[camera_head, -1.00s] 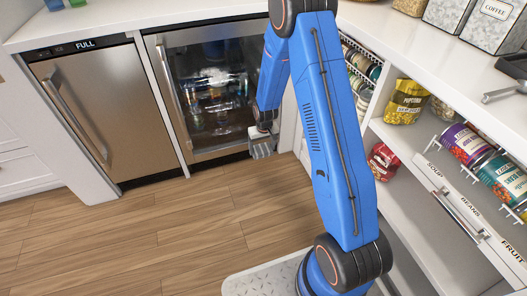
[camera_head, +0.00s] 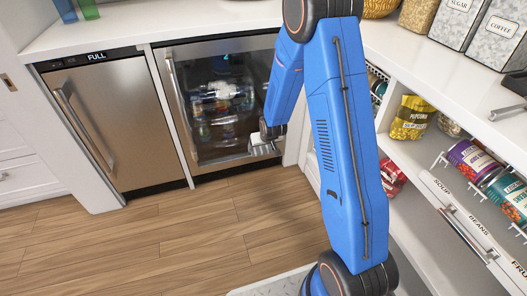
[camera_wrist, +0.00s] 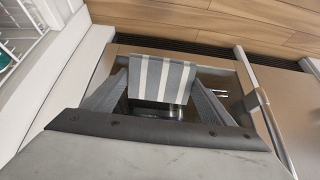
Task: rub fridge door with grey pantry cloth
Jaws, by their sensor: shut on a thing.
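The grey cloth with white stripes (camera_wrist: 163,80) is pinched in my gripper (camera_wrist: 158,98) and hangs spread beyond the jaws in the wrist view. In the head view my gripper (camera_head: 266,134) and the small pale cloth (camera_head: 262,148) are at the lower right of the glass-front fridge door (camera_head: 180,60). The steel-framed door is shut, with a vertical handle on its left. The cloth is at or just in front of the door's lower part; I cannot tell if it touches. My arm hides the door's right side.
A steel appliance marked FULL (camera_head: 120,115) stands left of the fridge. Open shelves with a yellow popcorn bag (camera_head: 410,118) and cans (camera_head: 470,158) are close on the right. The white counter (camera_head: 190,18) runs above. The wooden floor (camera_head: 170,235) in front is clear.

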